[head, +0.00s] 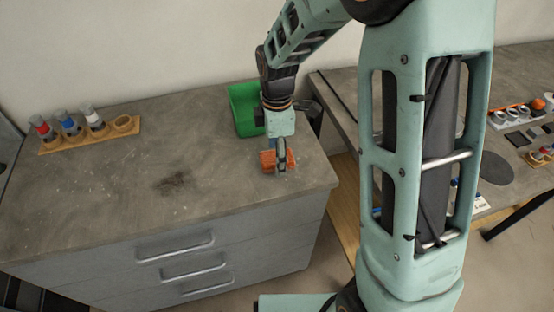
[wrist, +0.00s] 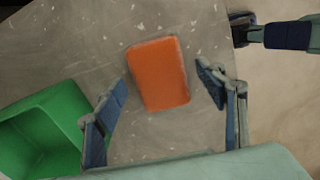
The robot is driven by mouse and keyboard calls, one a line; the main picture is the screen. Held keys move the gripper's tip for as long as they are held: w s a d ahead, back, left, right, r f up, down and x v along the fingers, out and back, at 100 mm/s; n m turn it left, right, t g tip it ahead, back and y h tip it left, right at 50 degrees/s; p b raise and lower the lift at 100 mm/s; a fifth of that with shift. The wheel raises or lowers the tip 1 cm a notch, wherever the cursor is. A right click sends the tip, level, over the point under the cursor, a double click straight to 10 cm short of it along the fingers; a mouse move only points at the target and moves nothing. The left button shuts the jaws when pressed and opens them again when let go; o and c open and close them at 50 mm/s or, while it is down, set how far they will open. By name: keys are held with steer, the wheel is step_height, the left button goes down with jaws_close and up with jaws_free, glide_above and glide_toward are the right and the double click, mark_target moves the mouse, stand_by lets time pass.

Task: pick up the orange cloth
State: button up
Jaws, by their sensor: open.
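The orange cloth (wrist: 158,75) lies on the grey worktop as a flat, rounded rectangle. In the head view the cloth (head: 268,161) is near the worktop's right front corner, partly hidden by my gripper (head: 280,158). In the wrist view my gripper (wrist: 165,90) is open, with one blue-padded finger to the left of the cloth and one to the right. The cloth shows between the fingers, with a gap on both sides. I cannot tell how high the fingertips are above the worktop.
A green bin (head: 243,98) stands close behind my gripper; it also shows at left in the wrist view (wrist: 70,110). A wooden rack (head: 70,143) with several bottles stands at the back left. A dark stain (head: 175,183) marks the otherwise clear worktop (head: 110,200). Its right edge is near the cloth.

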steer(key=shift+f, duration=0.35)
steer(key=shift+c, duration=0.4)
steer(key=c, duration=1.1)
steer(key=shift+o, duration=0.2)
steer(key=shift+r, duration=0.2)
steer(key=shift+r+p, duration=0.5)
steer(key=r+p, duration=0.2)
steer(key=r, duration=0.1)
steer(key=shift+s+a+r+p, duration=0.15)
steer(key=shift+s+r+p, duration=0.15)
steer(key=shift+s+p, duration=0.1)
steer(key=s+a+r+p, duration=0.4)
steer(key=s+r, duration=0.4)
steer(key=s, duration=0.4)
steer(key=shift+s+p, duration=0.3)
steer(key=shift+p, duration=0.5)
